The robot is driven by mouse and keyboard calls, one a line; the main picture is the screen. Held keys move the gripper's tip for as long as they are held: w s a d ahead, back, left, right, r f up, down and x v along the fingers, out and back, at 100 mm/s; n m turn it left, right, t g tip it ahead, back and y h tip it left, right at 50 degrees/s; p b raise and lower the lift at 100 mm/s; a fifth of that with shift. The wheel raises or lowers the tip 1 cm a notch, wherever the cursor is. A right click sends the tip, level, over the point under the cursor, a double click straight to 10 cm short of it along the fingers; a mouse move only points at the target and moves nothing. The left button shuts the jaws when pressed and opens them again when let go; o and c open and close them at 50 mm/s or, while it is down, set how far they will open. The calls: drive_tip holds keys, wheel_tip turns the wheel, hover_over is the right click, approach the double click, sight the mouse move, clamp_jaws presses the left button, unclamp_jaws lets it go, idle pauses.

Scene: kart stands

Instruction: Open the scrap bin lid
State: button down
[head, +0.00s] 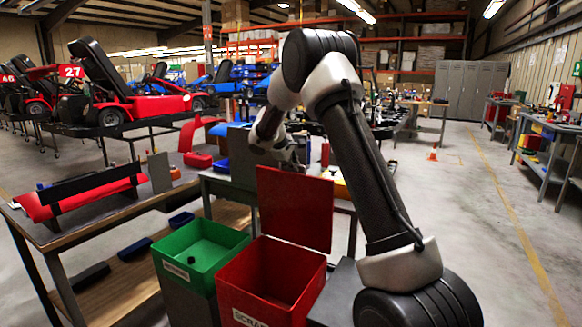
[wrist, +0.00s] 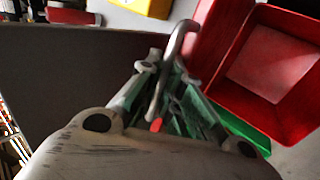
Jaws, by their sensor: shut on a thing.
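The red scrap bin (head: 255,300) stands in front of me with part of a "SCRAP" label on its front. Its red lid (head: 295,210) stands about upright at the back of the bin, and the bin's mouth is uncovered. My gripper (head: 290,163) is behind the upper part of the lid, its fingertips partly hidden. In the wrist view, my gripper (wrist: 160,65) is shut on a bent grey metal handle (wrist: 182,35) beside the lid (wrist: 215,40). The open bin (wrist: 262,85) shows at the right of that view.
An open green bin (head: 200,245) stands against the left of the scrap bin. A workbench (head: 95,225) with red and black kart parts is at the left. A grey-topped table (head: 225,180) is behind the lid.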

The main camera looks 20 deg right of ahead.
drive_tip(key=c, duration=1.6)
unclamp_jaws()
drive_tip(key=shift+o, duration=0.2)
drive_tip(key=v, duration=1.2)
